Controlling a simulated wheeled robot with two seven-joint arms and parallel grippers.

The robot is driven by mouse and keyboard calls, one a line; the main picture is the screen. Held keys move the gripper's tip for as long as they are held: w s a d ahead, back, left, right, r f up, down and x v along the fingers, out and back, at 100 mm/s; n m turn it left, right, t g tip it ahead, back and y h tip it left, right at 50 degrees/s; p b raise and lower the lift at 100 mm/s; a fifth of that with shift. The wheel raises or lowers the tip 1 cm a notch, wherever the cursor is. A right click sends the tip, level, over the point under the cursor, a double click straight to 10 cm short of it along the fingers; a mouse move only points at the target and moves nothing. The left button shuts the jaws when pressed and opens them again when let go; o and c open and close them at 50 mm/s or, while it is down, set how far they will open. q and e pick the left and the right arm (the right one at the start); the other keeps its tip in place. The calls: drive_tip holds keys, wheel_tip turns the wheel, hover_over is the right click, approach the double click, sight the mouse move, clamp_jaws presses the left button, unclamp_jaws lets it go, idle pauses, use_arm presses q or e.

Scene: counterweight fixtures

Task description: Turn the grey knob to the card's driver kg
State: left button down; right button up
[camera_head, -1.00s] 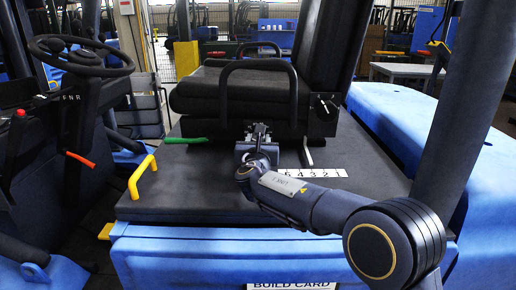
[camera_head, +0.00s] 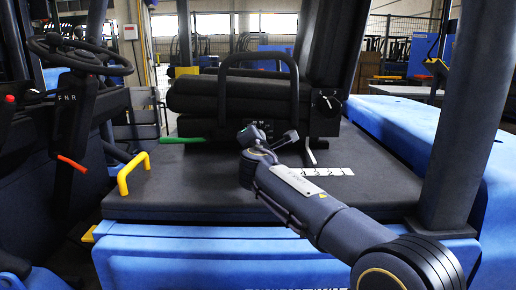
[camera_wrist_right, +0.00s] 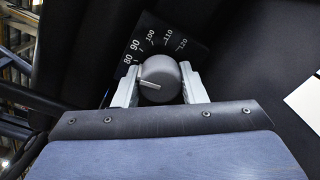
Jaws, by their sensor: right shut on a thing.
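The grey knob (camera_wrist_right: 158,80) sits at the front of the seat base, on a black dial plate (camera_wrist_right: 165,40) with white numbers from about 80 to 120. A pale line on the knob points left, toward the low-number end; the exact reading is unclear. My right gripper (camera_wrist_right: 157,88) is shut on the knob, a finger on each side. In the head view my right gripper (camera_head: 268,136) is at the seat front and hides the knob. The build card is almost wholly below the head view's bottom edge; its figures are unreadable. My left gripper is not in view.
A black bar (camera_head: 258,62) arches in front of the seat cushions (camera_head: 195,100). A green lever (camera_head: 183,140), a metal lever (camera_head: 310,152) and a white number strip (camera_head: 322,172) are near the gripper. A yellow handle (camera_head: 132,173) stands to the left on the deck.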

drive_tip(key=shift+f+m+b, duration=0.1)
drive_tip(key=shift+m+b, duration=1.2)
drive_tip(key=shift+m, duration=0.8)
drive_tip(key=o, duration=1)
drive_tip(key=shift+s, duration=0.1)
drive_tip(key=shift+s+b, duration=0.3)
drive_tip(key=shift+s, duration=0.1)
drive_tip(key=s+b, duration=0.1)
drive_tip(key=s, duration=0.5)
drive_tip(key=shift+s+r+b, duration=0.2)
drive_tip(key=shift+s+b, duration=0.2)
